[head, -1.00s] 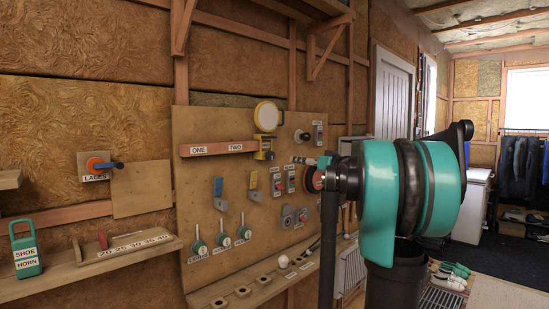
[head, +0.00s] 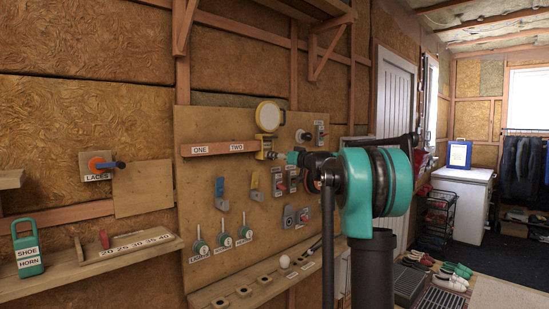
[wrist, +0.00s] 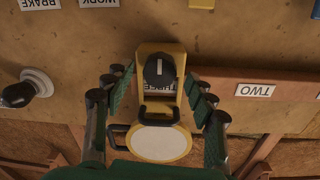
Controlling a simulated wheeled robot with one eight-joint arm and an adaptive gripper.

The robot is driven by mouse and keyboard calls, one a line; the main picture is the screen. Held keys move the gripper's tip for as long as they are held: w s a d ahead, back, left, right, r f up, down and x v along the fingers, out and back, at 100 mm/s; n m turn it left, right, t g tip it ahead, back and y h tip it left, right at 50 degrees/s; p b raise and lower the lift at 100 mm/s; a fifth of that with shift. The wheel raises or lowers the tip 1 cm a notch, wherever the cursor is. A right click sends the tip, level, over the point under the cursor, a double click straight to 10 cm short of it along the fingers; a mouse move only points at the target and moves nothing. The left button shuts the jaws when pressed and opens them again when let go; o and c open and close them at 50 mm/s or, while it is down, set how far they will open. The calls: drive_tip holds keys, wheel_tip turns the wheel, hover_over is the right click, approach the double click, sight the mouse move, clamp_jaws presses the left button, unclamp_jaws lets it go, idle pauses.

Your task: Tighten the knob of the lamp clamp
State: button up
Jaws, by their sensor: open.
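The lamp clamp (head: 265,147) is yellow and sits at the right end of a wooden rail (head: 215,148), with a round pale lamp (head: 267,116) above it. In the wrist view, which looks upside down, the clamp's black knob (wrist: 159,70) carries a white line and points roughly along the clamp. The lamp's face (wrist: 160,143) shows below it. My gripper (wrist: 157,78) is open, one green-and-black finger on each side of the clamp and knob, with gaps visible. In the head view my gripper (head: 293,157) is just right of the clamp, partly hidden by my arm.
The rail is labelled ONE and TWO; a THREE label (wrist: 160,87) shows within the clamp. Levers, switches and dials (head: 289,216) crowd the board below.

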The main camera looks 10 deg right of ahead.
drive_tip(key=shift+x, duration=0.8)
drive_tip(key=shift+c, duration=0.2)
drive_tip(key=c, duration=1.1)
